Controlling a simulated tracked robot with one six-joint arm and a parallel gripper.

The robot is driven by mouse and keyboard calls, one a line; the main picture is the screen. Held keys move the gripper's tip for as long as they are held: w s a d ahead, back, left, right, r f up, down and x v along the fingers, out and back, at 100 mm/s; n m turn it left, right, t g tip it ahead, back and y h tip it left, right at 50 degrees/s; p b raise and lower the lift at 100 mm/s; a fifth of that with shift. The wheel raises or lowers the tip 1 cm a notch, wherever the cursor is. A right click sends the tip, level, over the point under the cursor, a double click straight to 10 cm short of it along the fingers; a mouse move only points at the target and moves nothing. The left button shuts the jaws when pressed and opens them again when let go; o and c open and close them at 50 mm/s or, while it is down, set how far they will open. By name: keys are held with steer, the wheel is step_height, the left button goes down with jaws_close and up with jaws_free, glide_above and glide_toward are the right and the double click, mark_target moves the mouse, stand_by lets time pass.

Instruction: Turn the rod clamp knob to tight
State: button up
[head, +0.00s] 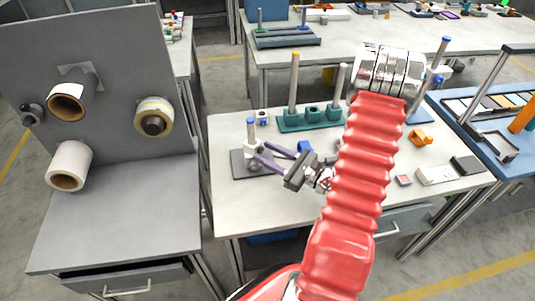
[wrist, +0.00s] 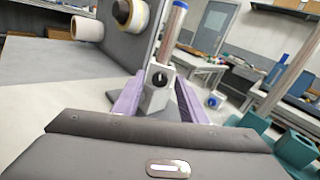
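The rod clamp knob (wrist: 160,78) is a small black knob with a light pointer mark, on a grey clamp block (wrist: 157,97) in the wrist view. The clamp stands at the foot of a blue-topped rod (wrist: 174,30); this rod (head: 250,130) rises from a dark grey base (head: 238,164) at the bench's left in the head view. My gripper (head: 257,150) has purple fingers, open and empty. In the wrist view, its fingers lie left and right of the clamp, with the knob between them. I cannot tell whether they touch it. The knob is not clear in the head view.
A teal rack (head: 310,121) with two rods stands behind on the bench (head: 226,210). A grey panel with film rolls (head: 72,165) stands left. A blue object (head: 304,146) lies near my gripper. An orange part (head: 421,136) and small blocks lie right. The front left bench is clear.

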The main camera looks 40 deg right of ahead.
steer(key=shift+c, duration=0.6)
jaws_close()
steer(key=shift+m, duration=1.5)
steer(key=shift+o, duration=0.6)
jaws_free()
